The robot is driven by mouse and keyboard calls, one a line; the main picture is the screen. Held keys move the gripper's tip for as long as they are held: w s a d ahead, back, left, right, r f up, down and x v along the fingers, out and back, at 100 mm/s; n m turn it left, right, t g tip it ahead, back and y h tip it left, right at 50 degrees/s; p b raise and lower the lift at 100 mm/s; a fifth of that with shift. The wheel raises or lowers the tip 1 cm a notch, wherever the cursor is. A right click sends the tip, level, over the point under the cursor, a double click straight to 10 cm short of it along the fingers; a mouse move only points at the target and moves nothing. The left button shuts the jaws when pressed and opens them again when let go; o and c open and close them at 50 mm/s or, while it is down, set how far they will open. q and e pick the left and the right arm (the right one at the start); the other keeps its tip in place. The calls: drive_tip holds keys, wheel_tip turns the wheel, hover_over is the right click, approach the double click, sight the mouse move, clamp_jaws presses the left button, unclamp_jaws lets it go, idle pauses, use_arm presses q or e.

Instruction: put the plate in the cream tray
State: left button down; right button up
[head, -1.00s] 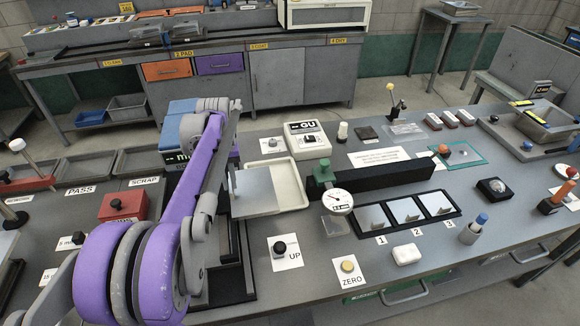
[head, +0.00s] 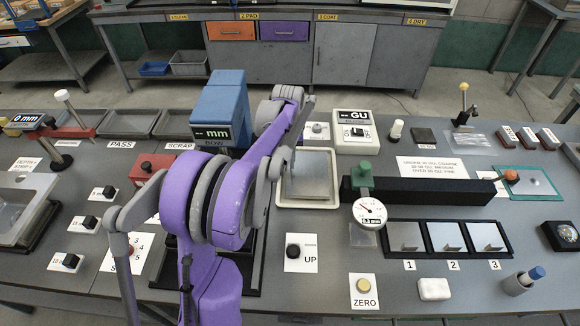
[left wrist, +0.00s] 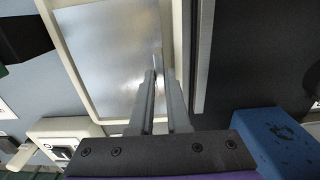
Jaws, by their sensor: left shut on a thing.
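The plate (head: 312,180) is a thin grey metal square. My right gripper is not in view.
A blue display box (head: 222,110) stands behind my left arm. A black bar (head: 420,189) and the dial gauge (head: 370,210) are close on the right. A black frame (head: 447,240) holds three small plates.

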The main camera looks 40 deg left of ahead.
use_arm(q)
drive_tip(key=shift+f, duration=1.3)
drive_tip(key=shift+f, duration=0.25)
drive_tip(key=c, duration=0.9)
unclamp_jaws()
drive_tip(key=shift+r, duration=0.1)
wheel_tip(320, 180, up, 12)
drive_tip(key=shift+r+p, duration=0.2)
drive_tip(key=shift+p, duration=0.1)
drive_tip(key=shift+f, duration=0.1)
